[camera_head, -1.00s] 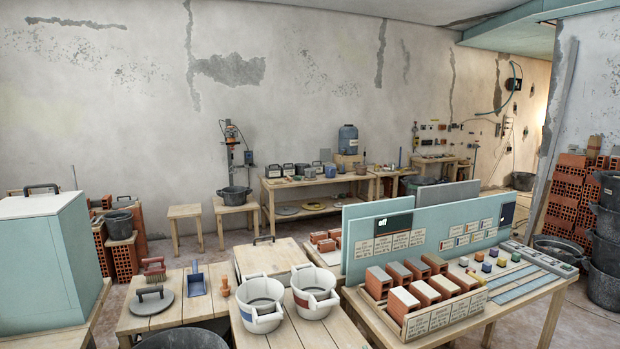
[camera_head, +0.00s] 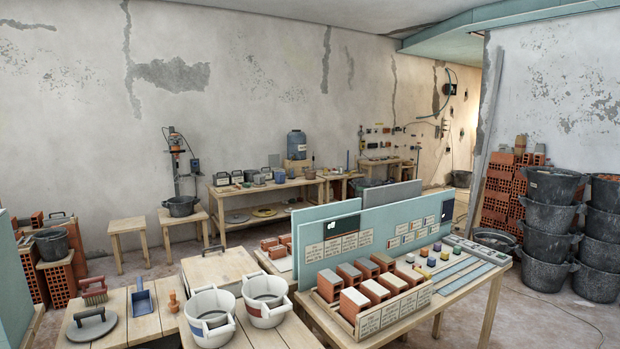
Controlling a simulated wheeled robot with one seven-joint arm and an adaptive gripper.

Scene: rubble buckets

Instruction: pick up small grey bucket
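My gripper is not in view. Several grey buckets of different sizes show, and I cannot tell which one the task means. A dark grey bucket (camera_head: 181,207) stands upright on a small wooden stool beside the back wall.
A display table with brick samples (camera_head: 375,320) blocks the middle. Tall stacks of large dark buckets (camera_head: 548,222) stand at the right.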

